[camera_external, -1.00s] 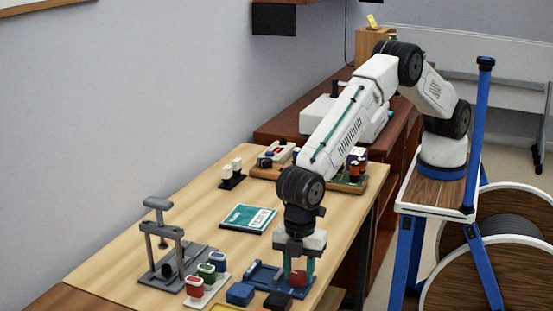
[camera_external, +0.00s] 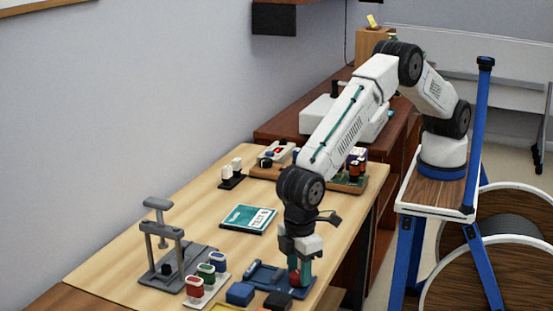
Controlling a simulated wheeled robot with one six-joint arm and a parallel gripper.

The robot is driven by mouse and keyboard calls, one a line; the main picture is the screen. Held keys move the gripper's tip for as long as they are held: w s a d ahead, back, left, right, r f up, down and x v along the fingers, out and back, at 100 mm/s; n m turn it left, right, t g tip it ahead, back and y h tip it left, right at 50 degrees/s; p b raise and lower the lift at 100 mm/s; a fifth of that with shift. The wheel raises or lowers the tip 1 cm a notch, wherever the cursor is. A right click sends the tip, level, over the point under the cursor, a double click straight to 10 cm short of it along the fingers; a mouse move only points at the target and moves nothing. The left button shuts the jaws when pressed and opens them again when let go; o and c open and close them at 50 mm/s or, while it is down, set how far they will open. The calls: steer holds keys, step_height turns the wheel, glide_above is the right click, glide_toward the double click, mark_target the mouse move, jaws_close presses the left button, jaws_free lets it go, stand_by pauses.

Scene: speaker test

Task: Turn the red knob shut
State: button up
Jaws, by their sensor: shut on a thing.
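The red knob (camera_external: 294,277) sits on a blue fixture (camera_external: 270,275) near the front right edge of the wooden table. My gripper (camera_external: 300,275) points straight down and is shut on the red knob, with its green fingers around it. One finger partly covers the knob, so its exact angle is hard to tell.
A blue block (camera_external: 240,293) lies just left of the fixture. Red, green and blue capped pieces (camera_external: 206,276) stand in a white holder further left, near a grey press (camera_external: 165,255). A teal booklet (camera_external: 248,219) lies behind. The table's right edge is close to my gripper.

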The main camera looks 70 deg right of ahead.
mark_target(299, 274)
steer(key=shift+m, duration=0.8)
steer(key=o, duration=0.7)
step_height(299, 274, up, 8)
steer(key=shift+f, duration=0.1)
stand_by(0.5)
